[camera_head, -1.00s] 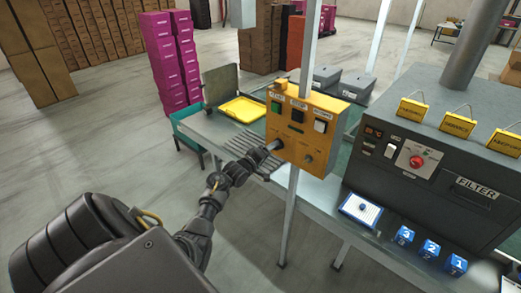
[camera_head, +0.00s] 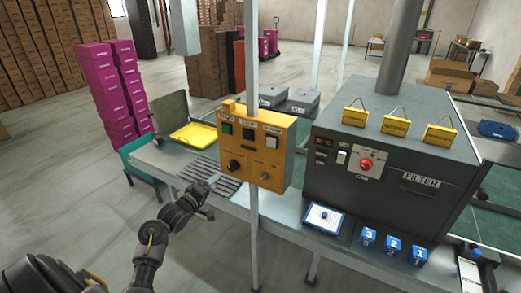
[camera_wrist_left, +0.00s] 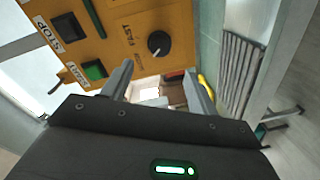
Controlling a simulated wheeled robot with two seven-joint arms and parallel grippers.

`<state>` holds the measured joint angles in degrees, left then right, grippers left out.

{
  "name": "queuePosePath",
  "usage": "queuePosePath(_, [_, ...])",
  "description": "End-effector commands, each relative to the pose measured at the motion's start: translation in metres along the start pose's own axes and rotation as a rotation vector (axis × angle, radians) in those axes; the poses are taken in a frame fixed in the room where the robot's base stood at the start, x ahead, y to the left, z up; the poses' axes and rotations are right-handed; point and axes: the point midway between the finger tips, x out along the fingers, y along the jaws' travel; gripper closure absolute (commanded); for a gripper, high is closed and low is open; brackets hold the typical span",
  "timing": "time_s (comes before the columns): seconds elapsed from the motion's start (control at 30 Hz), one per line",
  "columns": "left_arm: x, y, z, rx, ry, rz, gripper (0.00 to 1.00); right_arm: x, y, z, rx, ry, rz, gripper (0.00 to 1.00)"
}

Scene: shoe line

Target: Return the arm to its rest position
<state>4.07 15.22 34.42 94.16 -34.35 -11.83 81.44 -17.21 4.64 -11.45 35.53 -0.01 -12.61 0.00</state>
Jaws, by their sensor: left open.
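My left arm comes in from the lower left, and its gripper (camera_head: 207,187) is just left of and below the yellow control box (camera_head: 257,145), apart from it. In the left wrist view the two fingers (camera_wrist_left: 160,85) stand apart with nothing between them. The box's black knob (camera_head: 233,166) shows uncovered, and in the wrist view it lies beyond the fingers (camera_wrist_left: 158,43). Green and black buttons are also on the box. My right gripper does not show.
The box sits on a grey post (camera_head: 254,225) in front of the work table (camera_head: 290,222). A yellow tray (camera_head: 194,135) lies behind the gripper. The dark filter machine (camera_head: 390,170) stands at the right, with blue numbered blocks (camera_head: 393,246) before it. Open floor (camera_head: 70,195) is at the left.

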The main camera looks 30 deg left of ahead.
Motion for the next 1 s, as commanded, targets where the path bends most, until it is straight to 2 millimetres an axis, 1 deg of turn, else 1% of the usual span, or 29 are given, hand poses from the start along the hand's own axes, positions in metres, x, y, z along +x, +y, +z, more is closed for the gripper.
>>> queuePosePath(0.17, [0.0,0.0,0.0,0.006,0.0,0.0,0.41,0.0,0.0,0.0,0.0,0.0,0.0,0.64])
queuePosePath(0.23, [0.0,0.0,0.0,0.041,0.0,0.0,0.41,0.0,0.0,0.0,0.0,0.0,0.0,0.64])
queuePosePath(0.3, [0.0,0.0,-0.002,0.125,0.006,-0.002,0.41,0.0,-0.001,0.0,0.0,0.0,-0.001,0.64])
queuePosePath(0.33, [0.0,-0.004,-0.004,0.172,0.015,-0.01,0.41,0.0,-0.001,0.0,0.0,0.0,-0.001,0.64])
queuePosePath(0.37, [0.001,-0.013,-0.006,0.224,0.024,-0.029,0.41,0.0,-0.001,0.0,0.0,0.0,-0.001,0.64])
queuePosePath(0.4, [0.004,-0.031,0.0,0.298,0.019,-0.067,0.41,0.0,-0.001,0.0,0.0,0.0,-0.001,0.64])
queuePosePath(0.43, [0.007,-0.048,0.01,0.358,0.003,-0.101,0.41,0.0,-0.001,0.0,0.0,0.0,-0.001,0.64])
queuePosePath(0.47, [0.009,-0.07,0.025,0.416,-0.022,-0.14,0.41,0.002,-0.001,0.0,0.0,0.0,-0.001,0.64])
queuePosePath(0.5, [0.008,-0.098,0.046,0.479,-0.06,-0.186,0.41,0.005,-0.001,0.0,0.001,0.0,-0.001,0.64])
queuePosePath(0.57, [0.003,-0.138,0.078,0.562,-0.122,-0.248,0.41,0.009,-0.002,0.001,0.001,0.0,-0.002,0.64])
queuePosePath(0.6, [-0.003,-0.162,0.099,0.611,-0.166,-0.284,0.41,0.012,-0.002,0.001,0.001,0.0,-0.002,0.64])
queuePosePath(0.67, [-0.015,-0.198,0.132,0.68,-0.239,-0.334,0.41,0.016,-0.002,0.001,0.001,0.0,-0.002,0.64])
queuePosePath(0.7, [-0.025,-0.221,0.153,0.722,-0.288,-0.364,0.41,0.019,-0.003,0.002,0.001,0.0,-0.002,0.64])
queuePosePath(0.77, [-0.044,-0.255,0.185,0.783,-0.366,-0.405,0.41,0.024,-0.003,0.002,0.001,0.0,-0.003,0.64])
queuePosePath(0.8, [-0.058,-0.276,0.207,0.82,-0.419,-0.43,0.41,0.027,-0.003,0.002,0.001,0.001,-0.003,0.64])
queuePosePath(0.87, [-0.082,-0.306,0.237,0.875,-0.501,-0.464,0.41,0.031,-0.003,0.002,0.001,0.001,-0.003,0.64])
queuePosePath(0.9, [-0.1,-0.326,0.257,0.91,-0.558,-0.483,0.41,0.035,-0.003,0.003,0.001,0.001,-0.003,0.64])
queuePosePath(0.97, [-0.129,-0.353,0.287,0.959,-0.645,-0.509,0.41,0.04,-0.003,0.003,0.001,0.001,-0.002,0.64])
queuePosePath(1.0, [-0.15,-0.37,0.306,0.99,-0.704,-0.525,0.41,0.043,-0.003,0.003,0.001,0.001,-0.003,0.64])
